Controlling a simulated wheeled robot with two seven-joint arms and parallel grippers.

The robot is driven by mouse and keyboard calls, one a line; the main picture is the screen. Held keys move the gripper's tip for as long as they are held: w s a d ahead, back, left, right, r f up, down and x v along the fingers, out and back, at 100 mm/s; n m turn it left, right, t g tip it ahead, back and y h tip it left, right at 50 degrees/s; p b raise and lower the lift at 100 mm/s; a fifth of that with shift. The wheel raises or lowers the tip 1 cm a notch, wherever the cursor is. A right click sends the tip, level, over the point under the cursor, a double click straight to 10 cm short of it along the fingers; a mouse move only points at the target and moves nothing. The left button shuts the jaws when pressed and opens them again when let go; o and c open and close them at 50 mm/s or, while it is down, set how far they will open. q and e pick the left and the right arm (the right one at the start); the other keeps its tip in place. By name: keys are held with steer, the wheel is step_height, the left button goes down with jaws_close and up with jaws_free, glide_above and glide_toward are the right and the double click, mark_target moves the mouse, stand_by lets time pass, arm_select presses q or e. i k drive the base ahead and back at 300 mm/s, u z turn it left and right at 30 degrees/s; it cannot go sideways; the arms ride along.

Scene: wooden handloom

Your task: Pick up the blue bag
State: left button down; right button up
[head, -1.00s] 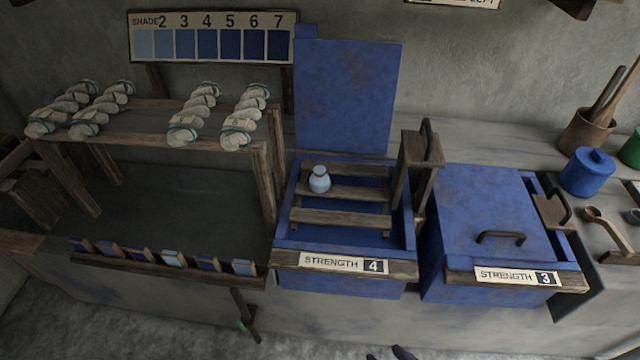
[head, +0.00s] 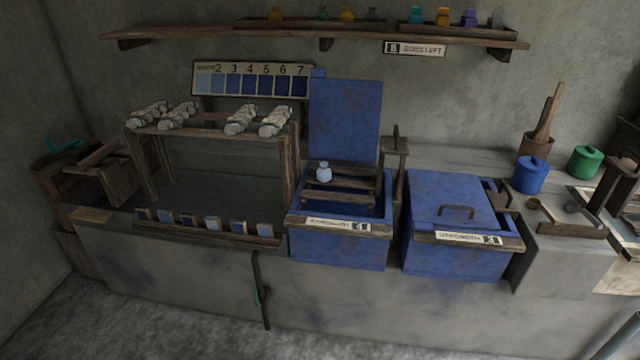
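A small pale blue bag-like thing (head: 323,173) with a narrow neck sits on the wooden slats (head: 340,196) across the open blue vat (head: 338,251) labelled strength 4. It is the only thing like a blue bag that I can make out, and it is too small to tell cloth from a jar. The vat's blue lid (head: 344,122) stands upright behind it. Neither of my grippers shows in the head view.
A closed blue vat (head: 452,195) stands to the right, with blue (head: 530,176) and green (head: 585,162) pots beyond. Pale skeins (head: 240,120) lie on a wooden rack at left. A wall shelf (head: 320,36) holds several small coloured things.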

mark_target(324, 174)
steer(key=u, duration=0.55)
steer(key=i, duration=0.8)
steer(key=u, duration=0.35)
